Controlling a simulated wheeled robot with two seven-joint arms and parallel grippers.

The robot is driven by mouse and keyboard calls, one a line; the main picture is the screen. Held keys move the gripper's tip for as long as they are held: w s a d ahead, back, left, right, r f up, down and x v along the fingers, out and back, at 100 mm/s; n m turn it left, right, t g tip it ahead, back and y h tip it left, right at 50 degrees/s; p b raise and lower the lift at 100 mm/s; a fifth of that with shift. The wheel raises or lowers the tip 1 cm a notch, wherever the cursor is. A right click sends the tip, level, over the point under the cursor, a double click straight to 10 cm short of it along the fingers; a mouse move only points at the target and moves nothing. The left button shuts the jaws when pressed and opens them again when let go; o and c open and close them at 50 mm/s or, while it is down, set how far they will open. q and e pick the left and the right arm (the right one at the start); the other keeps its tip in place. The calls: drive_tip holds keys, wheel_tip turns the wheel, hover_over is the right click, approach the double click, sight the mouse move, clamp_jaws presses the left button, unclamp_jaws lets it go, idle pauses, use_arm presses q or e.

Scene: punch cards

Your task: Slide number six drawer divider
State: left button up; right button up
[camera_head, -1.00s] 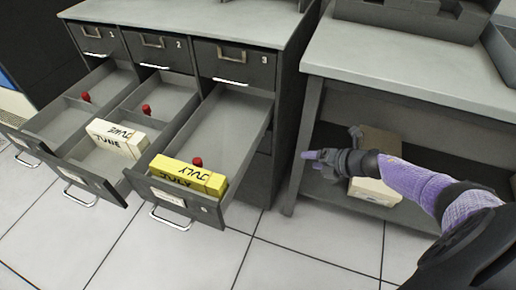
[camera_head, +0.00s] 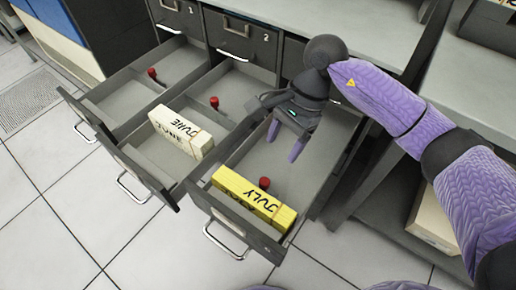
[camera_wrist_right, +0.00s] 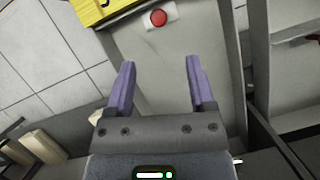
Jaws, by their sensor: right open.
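The rightmost open drawer (camera_head: 318,172), below a closed upper drawer, holds a yellow JULY card box (camera_head: 253,202) at its front. A red knob (camera_head: 264,183) stands just behind this box and marks the divider; the divider plate is mostly hidden. My right gripper (camera_head: 284,143) is open and empty, pointing down over the drawer, behind the knob. In the right wrist view, the red knob (camera_wrist_right: 158,17) lies beyond and between the open fingertips (camera_wrist_right: 160,65), not touching them. The yellow box (camera_wrist_right: 95,8) shows at the top left. My left gripper is not seen.
The middle open drawer holds a white JUNE box (camera_head: 181,133) and a red knob (camera_head: 214,102). The left open drawer has another red knob (camera_head: 152,73). The cabinet (camera_head: 240,40) stands behind. A shelf with a pale box (camera_head: 432,222) is at the right.

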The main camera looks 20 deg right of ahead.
sight(266, 180)
drive_tip(key=b+x, duration=0.3)
drive_tip(key=x, duration=0.7)
drive_tip(key=shift+s+b, duration=0.1)
drive_tip(key=shift+b, duration=0.2)
drive_tip(key=shift+r, duration=0.1)
drive_tip(key=shift+c, duration=0.3)
drive_tip(key=c, duration=0.5)
clamp_jaws()
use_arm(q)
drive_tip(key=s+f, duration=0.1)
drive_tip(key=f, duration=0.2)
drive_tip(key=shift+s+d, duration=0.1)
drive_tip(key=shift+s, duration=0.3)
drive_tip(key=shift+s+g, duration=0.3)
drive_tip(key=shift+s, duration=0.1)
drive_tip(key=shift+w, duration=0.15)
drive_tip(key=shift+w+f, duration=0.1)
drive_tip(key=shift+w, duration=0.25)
